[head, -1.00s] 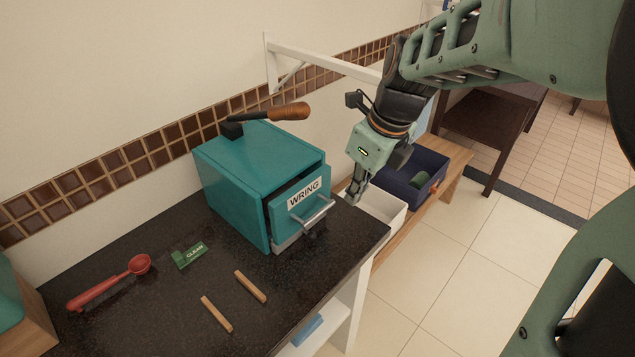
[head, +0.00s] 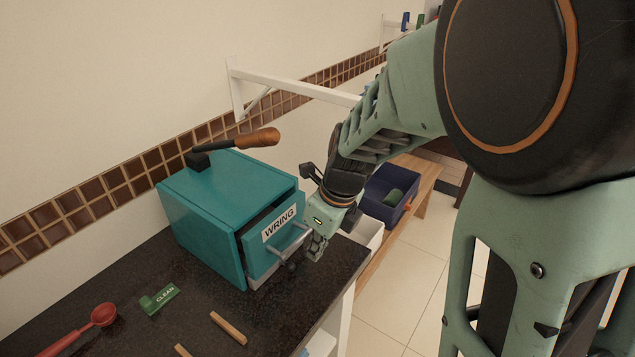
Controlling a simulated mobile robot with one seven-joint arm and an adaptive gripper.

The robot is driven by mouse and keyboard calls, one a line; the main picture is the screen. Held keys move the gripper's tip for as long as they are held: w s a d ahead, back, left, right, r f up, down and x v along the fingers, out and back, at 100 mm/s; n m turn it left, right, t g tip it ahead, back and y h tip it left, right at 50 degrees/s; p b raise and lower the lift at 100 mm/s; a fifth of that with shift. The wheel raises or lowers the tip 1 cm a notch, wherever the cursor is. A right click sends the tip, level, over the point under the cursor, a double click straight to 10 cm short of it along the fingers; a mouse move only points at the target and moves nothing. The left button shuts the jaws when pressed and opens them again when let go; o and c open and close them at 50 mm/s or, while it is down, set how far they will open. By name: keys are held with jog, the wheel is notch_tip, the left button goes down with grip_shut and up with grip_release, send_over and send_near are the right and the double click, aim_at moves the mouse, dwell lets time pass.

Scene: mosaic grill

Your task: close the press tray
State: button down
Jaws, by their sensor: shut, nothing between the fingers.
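The teal press (head: 205,205) stands on the dark counter. A lever with a wooden handle (head: 254,138) is on its top. Its tray (head: 262,255), with a "WRING" label and a grey bar handle (head: 296,241), is partly pulled out, with a dark gap behind its front. My gripper (head: 316,252) is shut and empty. It is at the right end of the tray front, close to the bar handle; I cannot tell whether it touches.
A red scoop (head: 88,326), a green "CLEAN" block (head: 159,299) and wooden sticks (head: 229,328) lie on the counter (head: 205,300). A white bin (head: 368,234) and a dark blue crate (head: 383,205) are on a wooden bench right of the counter.

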jog(key=shift+w+a+r, duration=0.2)
jog(key=shift+w+a, duration=0.2)
jog(key=shift+a, duration=0.1)
jog(key=shift+w+a+r, duration=0.15)
jog(key=shift+w+a, duration=0.25)
jog(key=shift+a, duration=0.1)
